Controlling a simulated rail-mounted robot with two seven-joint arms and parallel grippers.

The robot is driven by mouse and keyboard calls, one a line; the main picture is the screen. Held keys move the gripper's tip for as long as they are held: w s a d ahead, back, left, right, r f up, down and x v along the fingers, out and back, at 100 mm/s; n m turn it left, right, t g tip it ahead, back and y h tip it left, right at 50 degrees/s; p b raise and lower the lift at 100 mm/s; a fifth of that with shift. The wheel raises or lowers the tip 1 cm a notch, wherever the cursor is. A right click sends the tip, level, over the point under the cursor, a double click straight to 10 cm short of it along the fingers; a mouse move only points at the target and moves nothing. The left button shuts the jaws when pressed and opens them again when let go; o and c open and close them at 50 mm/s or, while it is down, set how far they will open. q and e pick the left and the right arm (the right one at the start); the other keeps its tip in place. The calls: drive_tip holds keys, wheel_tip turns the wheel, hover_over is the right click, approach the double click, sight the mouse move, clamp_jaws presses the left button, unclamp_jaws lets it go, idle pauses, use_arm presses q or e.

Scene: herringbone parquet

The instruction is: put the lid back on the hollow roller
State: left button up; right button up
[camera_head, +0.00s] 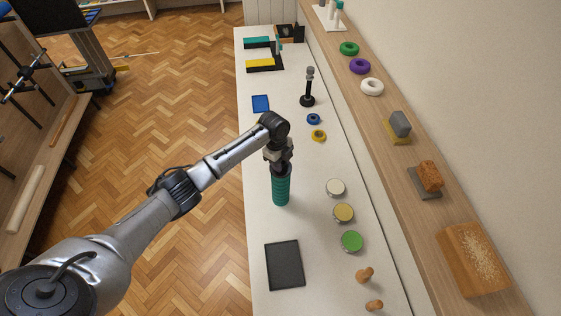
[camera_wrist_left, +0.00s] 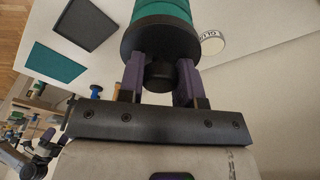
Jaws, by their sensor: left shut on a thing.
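The hollow roller (camera_head: 281,191) is a teal ribbed cylinder standing upright on the white bench. Its teal side also shows at the top of the left wrist view (camera_wrist_left: 161,10). The lid (camera_wrist_left: 159,36) is a black disc with a round black knob, lined up with the roller's end. My left gripper (camera_head: 281,166) is above the roller. In the left wrist view its purple fingers (camera_wrist_left: 160,74) are shut on the lid's knob from both sides. I cannot tell whether the lid is fully seated on the roller.
A black stand (camera_head: 308,88) is farther back. A wooden shelf (camera_head: 420,215) runs along the right.

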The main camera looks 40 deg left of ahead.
idle(0.8)
use_arm(q)
drive_tip(key=shift+f+p, duration=0.15)
drive_tip(key=shift+p, duration=0.25)
idle(0.5)
idle(0.8)
drive_tip(key=o, duration=1.5)
drive_tip(key=shift+c, duration=0.2)
drive_tip(key=shift+p, duration=0.35)
drive_tip(key=shift+r+p, duration=2.05)
drive_tip(key=shift+r, duration=0.15)
drive_tip(key=shift+r+p, duration=1.25)
drive_tip(key=shift+r, duration=0.05)
